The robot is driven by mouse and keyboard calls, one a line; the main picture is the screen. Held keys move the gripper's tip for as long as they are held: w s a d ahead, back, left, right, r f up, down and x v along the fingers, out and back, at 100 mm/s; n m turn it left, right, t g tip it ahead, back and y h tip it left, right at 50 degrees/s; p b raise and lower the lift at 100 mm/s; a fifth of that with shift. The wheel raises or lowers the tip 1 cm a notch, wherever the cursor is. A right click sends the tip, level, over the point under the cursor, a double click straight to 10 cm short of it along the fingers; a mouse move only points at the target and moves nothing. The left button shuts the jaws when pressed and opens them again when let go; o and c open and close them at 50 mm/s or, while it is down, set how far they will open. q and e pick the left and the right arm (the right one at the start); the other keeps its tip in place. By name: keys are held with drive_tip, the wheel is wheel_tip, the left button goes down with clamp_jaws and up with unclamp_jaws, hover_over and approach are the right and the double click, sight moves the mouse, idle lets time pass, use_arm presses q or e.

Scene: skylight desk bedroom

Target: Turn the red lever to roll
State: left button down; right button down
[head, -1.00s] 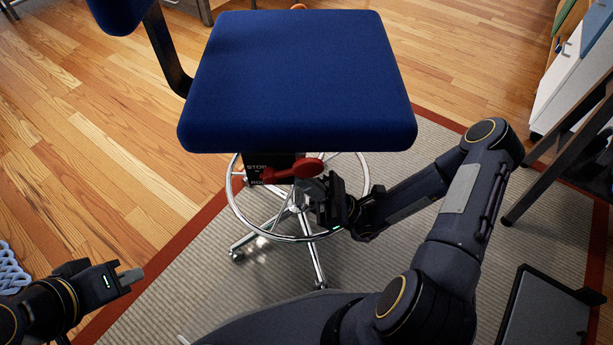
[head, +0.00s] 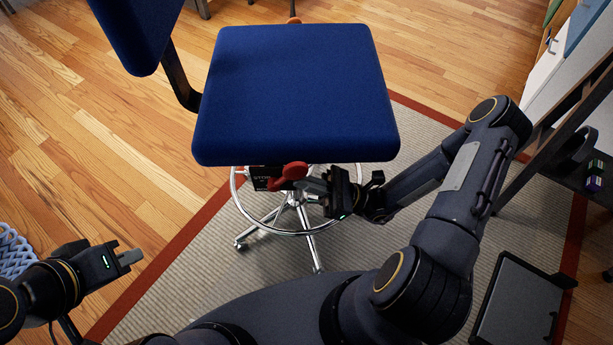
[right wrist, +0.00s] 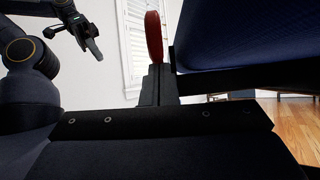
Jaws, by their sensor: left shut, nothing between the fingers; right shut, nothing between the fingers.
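The blue chair seat (head: 295,90) fills the upper middle of the head view. Below its front edge is a dark label block (head: 262,178) with white lettering too small to read. The red lever (head: 294,171) is in front of it, its rounded end to the right and slightly raised. My right gripper (head: 312,186) is shut and empty, its tips at the lever's right end; contact is unclear. In the right wrist view the red lever (right wrist: 153,38) stands just beyond the shut fingers (right wrist: 158,85). My left gripper (head: 130,258) is shut and empty at the lower left, far from the chair.
A chrome foot ring (head: 285,238) and wheeled legs stand under the seat on a grey rug (head: 390,262) with a red border. A dark desk (head: 560,120) stands at the right.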

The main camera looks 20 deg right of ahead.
idle(0.4)
drive_tip(key=a+f+b+v, duration=0.1)
drive_tip(key=f+b+v, duration=0.1)
drive_tip(key=v, duration=1)
drive_tip(key=shift+f+b, duration=0.3)
drive_tip(key=shift+f, duration=0.25)
